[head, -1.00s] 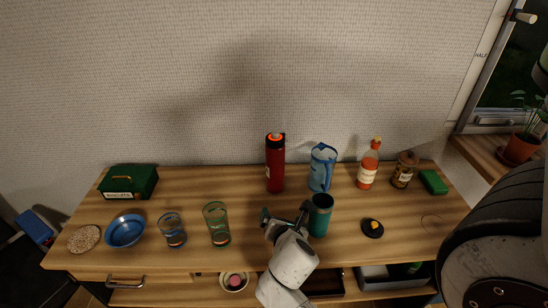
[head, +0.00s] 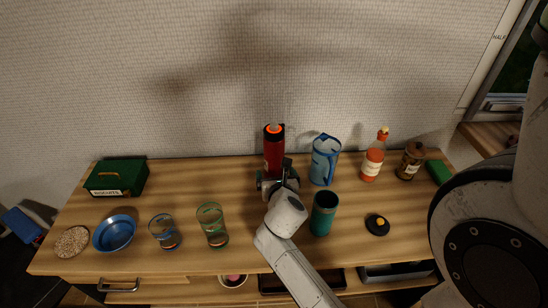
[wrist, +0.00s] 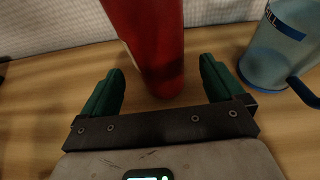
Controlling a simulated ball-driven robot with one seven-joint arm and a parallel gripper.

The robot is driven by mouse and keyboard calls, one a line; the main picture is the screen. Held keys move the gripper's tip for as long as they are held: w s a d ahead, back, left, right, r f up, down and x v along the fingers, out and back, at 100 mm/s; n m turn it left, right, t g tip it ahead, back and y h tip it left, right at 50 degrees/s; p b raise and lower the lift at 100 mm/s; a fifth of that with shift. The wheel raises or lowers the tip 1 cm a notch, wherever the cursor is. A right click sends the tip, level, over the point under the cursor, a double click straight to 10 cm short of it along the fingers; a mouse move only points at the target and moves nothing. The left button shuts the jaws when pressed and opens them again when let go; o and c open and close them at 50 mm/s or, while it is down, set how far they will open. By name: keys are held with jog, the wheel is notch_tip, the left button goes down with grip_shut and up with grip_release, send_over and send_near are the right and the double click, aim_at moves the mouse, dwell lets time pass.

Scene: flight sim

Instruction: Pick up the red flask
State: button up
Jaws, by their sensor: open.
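The red flask (head: 273,148) stands upright on the wooden counter, near the wall, with a black and orange top. Its lower part is partly hidden by my gripper in the head view. In the wrist view the red flask (wrist: 155,45) stands just ahead, between the lines of the two green fingers. My gripper (head: 274,180) is open and empty, low in front of the flask. In the wrist view my gripper (wrist: 160,84) has its fingers apart, with the flask's base at about the fingertips. I cannot tell whether either finger touches it.
A blue jug (head: 325,160) stands close on the right of the flask, also near the right finger in the wrist view (wrist: 272,50). A teal cup (head: 323,214) stands right of my arm. Glasses (head: 211,226) stand at left. The wall (head: 200,80) is close behind.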

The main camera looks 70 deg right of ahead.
jog(key=x, duration=0.5)
jog(key=shift+c, duration=0.2)
jog(key=c, duration=1.5)
jog(key=shift+r, duration=0.15)
